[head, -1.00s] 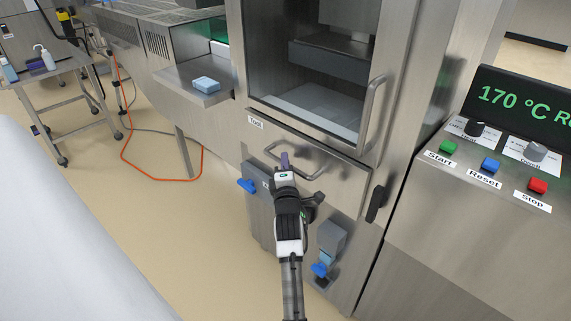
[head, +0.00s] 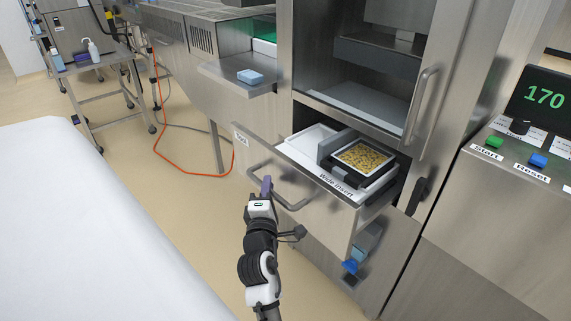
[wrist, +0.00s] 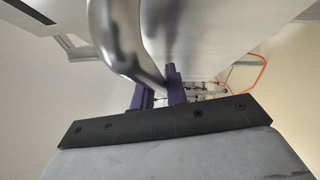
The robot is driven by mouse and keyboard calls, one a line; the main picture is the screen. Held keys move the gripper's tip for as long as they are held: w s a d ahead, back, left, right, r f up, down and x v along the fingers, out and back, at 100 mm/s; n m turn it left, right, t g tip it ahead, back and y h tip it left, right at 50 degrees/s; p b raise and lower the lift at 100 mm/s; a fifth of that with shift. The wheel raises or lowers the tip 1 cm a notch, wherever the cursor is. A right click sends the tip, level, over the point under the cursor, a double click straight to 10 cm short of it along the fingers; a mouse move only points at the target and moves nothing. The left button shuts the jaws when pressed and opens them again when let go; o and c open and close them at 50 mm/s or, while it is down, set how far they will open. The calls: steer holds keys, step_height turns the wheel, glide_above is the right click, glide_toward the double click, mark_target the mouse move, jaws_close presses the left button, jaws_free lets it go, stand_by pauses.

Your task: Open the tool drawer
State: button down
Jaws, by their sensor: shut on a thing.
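The tool drawer (head: 305,205) is pulled partly out of the steel machine, below its glazed chamber. Inside it lie a white tray-like part and a grey and black insert (head: 352,160) holding a pan of yellowish grains, behind a "Wide Insert" label. My gripper (head: 266,186) is shut on the left part of the drawer's bar handle (head: 290,204). In the wrist view the curved metal handle (wrist: 125,40) runs down to the purple fingers (wrist: 162,92). The fingertips' contact is partly hidden by the handle.
A control panel with a green Start button (head: 494,142) and blue Reset button (head: 538,160) stands at right. A blue block (head: 250,76) lies on a side shelf. A white surface (head: 90,220) fills the lower left. An orange cable (head: 185,172) lies on the floor.

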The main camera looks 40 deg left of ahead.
steer(key=shift+s+a+b, duration=0.2)
steer(key=shift+s+b, duration=0.25)
steer(key=shift+s, duration=2.1)
steer(key=c, duration=1.4)
jaws_free()
steer(key=b+v, duration=0.2)
steer(key=v, duration=1.1)
steer(key=shift+s+d+b, duration=0.3)
